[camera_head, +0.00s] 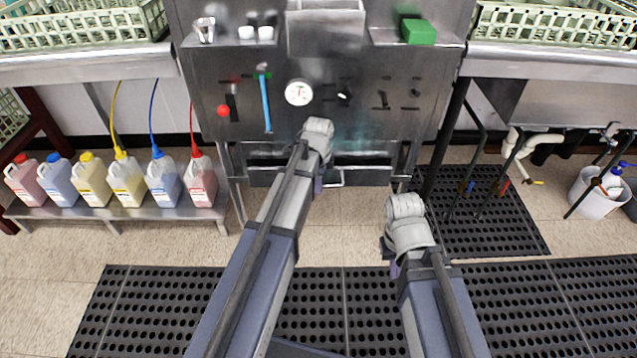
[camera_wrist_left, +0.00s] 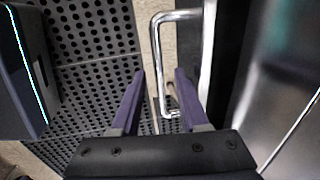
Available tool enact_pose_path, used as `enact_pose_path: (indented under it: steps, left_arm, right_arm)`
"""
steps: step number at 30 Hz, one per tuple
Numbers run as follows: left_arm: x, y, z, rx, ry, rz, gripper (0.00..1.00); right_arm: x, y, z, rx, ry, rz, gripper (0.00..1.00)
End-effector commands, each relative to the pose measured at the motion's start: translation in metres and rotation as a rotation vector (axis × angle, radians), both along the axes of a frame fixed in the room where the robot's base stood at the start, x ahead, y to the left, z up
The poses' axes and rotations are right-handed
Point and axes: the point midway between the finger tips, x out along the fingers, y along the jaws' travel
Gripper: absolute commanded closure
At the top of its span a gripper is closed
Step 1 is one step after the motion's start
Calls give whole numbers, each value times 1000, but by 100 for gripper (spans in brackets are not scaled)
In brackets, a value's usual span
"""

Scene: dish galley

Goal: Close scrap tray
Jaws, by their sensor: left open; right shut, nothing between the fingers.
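The scrap tray (camera_head: 365,175) is a dark metal drawer low under the steel machine. Its bright bar handle (camera_head: 341,183) shows at the front, partly hidden by my left arm. In the left wrist view the handle (camera_wrist_left: 156,60) reaches down between my left fingers. My left gripper (camera_head: 318,184) is at the tray front; its purple fingers are open on either side of the handle in the left wrist view (camera_wrist_left: 160,75). I cannot tell whether they touch it. My right gripper (camera_head: 395,269) is shut and empty, low over the floor, apart from the tray.
The machine panel (camera_head: 365,125) rises above the tray, with a gauge (camera_head: 298,92) and a blue lever (camera_head: 266,105). Coloured jugs (camera_head: 126,184) stand on a low shelf at left. Black perforated mats (camera_head: 130,310) cover the floor in front. Pipes and a white bucket (camera_head: 594,195) are at right.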

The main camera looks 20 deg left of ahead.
Motion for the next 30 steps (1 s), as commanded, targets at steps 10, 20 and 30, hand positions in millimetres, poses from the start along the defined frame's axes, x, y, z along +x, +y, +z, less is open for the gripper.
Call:
enact_pose_path:
  steps: [10, 20, 30]
  left_arm:
    - [0, 0, 0, 0, 0, 0, 92]
    - [0, 0, 0, 0, 0, 0, 100]
    - [0, 0, 0, 0, 0, 0, 100]
  right_arm:
    - [0, 0, 0, 0, 0, 0, 100]
    - [0, 0, 0, 0, 0, 0, 100]
    - [0, 0, 0, 0, 0, 0, 100]
